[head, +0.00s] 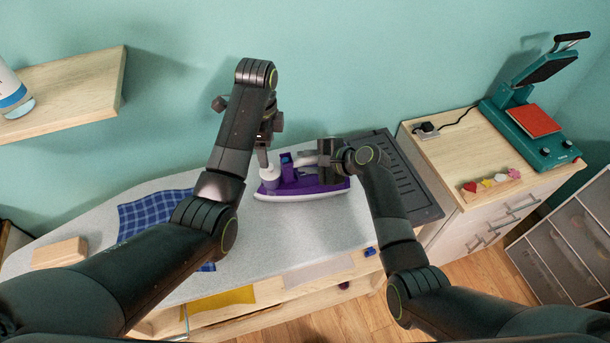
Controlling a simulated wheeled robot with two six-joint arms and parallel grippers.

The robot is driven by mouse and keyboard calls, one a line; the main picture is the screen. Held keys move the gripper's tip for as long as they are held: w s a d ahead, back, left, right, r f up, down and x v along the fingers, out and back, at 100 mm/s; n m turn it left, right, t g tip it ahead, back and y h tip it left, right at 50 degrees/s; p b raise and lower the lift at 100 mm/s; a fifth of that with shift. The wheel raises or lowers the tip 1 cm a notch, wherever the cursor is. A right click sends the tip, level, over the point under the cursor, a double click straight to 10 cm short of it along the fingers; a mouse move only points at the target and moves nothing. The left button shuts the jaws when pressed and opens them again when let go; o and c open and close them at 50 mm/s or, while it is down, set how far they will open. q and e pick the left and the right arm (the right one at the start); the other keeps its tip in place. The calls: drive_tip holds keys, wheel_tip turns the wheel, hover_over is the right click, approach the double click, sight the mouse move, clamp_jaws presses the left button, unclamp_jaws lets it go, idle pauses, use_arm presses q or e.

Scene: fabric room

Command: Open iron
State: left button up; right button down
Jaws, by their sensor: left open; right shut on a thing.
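A purple and white iron (305,187) sits on the grey ironing board (292,238) near its right end. My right gripper (312,160) is shut on the iron, at its upper part by the handle. My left gripper (265,160) is open above the iron's left end, close to a white rounded part (270,174) there. The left arm partly hides the fingers, and I cannot tell whether they touch that part. Much of the iron's handle is hidden by my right gripper.
A blue checked cloth (150,214) and a wooden block (60,253) lie on the board's left side. A dark ridged tray (395,165) is at the right. A cabinet (450,165) carries a teal heat press (525,125). A shelf (85,90) hangs at upper left. The board's front middle is clear.

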sight(270, 170)
use_arm(q)
drive_tip(key=shift+s, duration=0.1)
drive_tip(key=c, duration=0.6)
drive_tip(key=shift+s+r+n, duration=0.1)
drive_tip(key=shift+r+n, duration=0.05)
drive_tip(key=shift+n, duration=0.45)
drive_tip(key=shift+c, duration=0.9)
drive_tip(key=shift+s+a+r+n+t, duration=0.15)
drive_tip(key=shift+n+t, duration=0.15)
drive_tip(key=shift+n, duration=0.3)
drive_tip(key=shift+c, duration=0.4)
drive_tip(key=s+a+r+n+t+h, duration=0.2)
drive_tip(key=s+r+n+t, duration=0.15)
drive_tip(key=n, duration=0.75)
drive_tip(key=shift+n, duration=0.3)
drive_tip(key=x, duration=1.1)
drive_tip(key=shift+s+f, duration=0.15)
drive_tip(key=shift+f, duration=0.25)
use_arm(e)
drive_tip(key=shift+f, duration=0.1)
